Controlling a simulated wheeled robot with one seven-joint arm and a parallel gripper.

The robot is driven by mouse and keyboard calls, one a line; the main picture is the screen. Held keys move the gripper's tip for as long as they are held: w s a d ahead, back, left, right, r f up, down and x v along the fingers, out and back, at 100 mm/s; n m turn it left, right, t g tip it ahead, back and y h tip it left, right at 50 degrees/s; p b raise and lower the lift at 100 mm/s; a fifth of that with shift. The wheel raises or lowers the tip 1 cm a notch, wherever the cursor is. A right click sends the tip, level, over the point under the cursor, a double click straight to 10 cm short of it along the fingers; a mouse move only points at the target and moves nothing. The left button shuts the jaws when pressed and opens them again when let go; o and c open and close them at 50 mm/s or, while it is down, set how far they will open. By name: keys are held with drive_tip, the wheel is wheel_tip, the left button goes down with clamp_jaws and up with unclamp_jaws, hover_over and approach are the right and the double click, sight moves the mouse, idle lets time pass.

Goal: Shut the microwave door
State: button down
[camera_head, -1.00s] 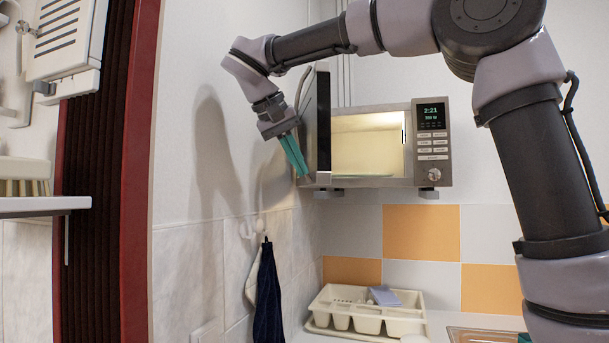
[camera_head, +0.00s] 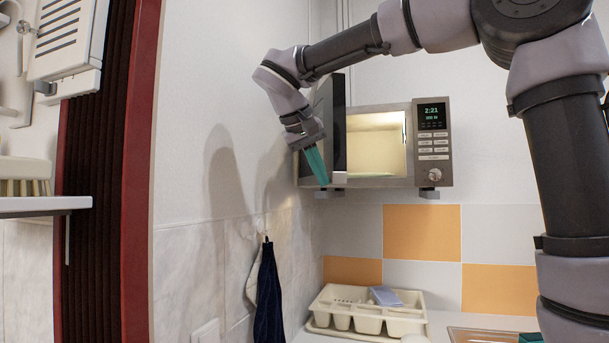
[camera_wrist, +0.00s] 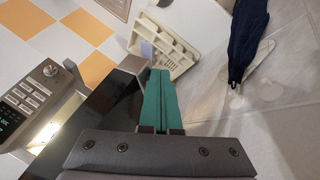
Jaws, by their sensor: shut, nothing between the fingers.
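The microwave (camera_head: 432,150) hangs on the wall with its lit inside (camera_head: 376,148) showing. Its dark door (camera_head: 338,125) is hinged at the left and stands part open, covering the left of the opening. My gripper (camera_head: 321,182) is at the outer face of the door, with its teal fingers shut, empty and pointing down. In the wrist view, the fingers (camera_wrist: 160,85) lie right beside the dark door (camera_wrist: 108,108); contact looks likely but I cannot be sure. The control panel (camera_wrist: 27,95) shows at the left there.
A cream cutlery tray (camera_head: 368,312) sits on the counter below the microwave. A dark blue towel (camera_head: 267,295) hangs on the left wall. A shelf with a brush (camera_head: 25,180) is at the far left. The air below the microwave is clear.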

drive_tip(key=w+d+n+t+y, duration=0.1)
drive_tip(key=w+d+n+y, duration=0.4)
drive_tip(key=d, duration=1.3)
drive_tip(key=w+d+n, duration=0.2)
drive_tip(key=w+d, duration=0.2)
drive_tip(key=w, duration=0.2)
drive_tip(key=w+d+n+y, duration=0.1)
drive_tip(key=w+d+n, duration=0.1)
drive_tip(key=w+d, duration=0.2)
drive_tip(key=w+d+n+y, duration=0.1)
drive_tip(key=w+d, duration=0.3)
drive_tip(key=w, duration=0.4)
drive_tip(key=shift+n, duration=0.8)
drive_tip(key=shift+w+d+r, duration=0.1)
drive_tip(key=shift+r, duration=0.05)
drive_tip(key=shift+r, duration=0.1)
